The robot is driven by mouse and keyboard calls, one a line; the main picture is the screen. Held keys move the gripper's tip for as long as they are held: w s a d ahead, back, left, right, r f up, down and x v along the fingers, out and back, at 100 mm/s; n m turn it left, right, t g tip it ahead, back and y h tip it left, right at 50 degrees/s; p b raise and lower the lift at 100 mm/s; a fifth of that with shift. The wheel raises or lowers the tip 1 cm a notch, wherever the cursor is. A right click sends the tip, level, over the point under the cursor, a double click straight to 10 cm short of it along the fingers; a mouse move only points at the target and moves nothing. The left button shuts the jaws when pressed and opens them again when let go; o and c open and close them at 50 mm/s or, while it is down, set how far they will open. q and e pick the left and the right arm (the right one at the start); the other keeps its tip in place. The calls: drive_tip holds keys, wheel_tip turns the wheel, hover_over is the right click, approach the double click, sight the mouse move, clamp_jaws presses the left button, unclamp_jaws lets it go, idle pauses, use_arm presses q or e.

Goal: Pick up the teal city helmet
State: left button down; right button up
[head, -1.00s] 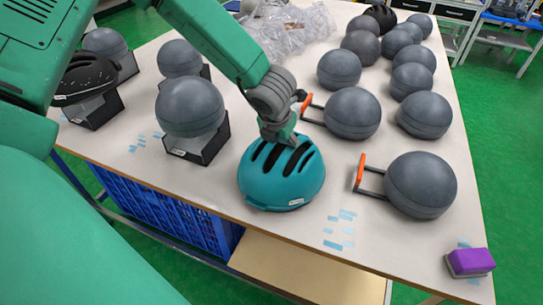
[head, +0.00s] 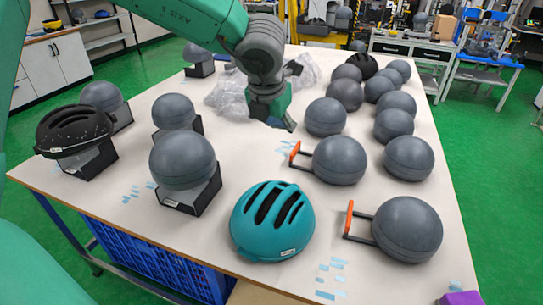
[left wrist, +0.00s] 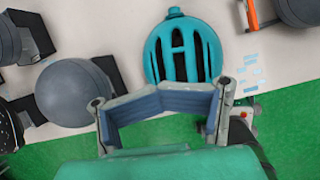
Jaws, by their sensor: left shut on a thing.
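The teal city helmet (head: 272,222) sits on the white table near its front edge, dome up with dark vent slots. It also shows in the left wrist view (left wrist: 185,55), beyond my fingers. My left gripper (head: 284,122) is raised above the table and apart from the helmet. Its jaws look drawn together in the left wrist view (left wrist: 150,98), and I can make out no object between them. My right gripper is not in view.
Grey head forms stand close by, one (head: 182,160) on a black stand left of the helmet. Others (head: 407,229) with orange-handled frames are to the right. A black helmet (head: 75,129) is at left, clear wrap (head: 228,97) at the back, a purple block (head: 460,298) at front right.

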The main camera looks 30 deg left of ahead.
use_arm(q)
wheel_tip(320, 180, up, 9)
drive_tip(key=shift+a+f+p, duration=0.15)
drive_tip(key=shift+f+p, duration=0.05)
drive_tip(key=shift+p, duration=0.15)
drive_tip(key=shift+c, duration=2.3)
unclamp_jaws()
drive_tip(key=shift+d+r, duration=0.1)
drive_tip(key=shift+d, duration=0.45)
drive_tip(key=shift+r, duration=0.1)
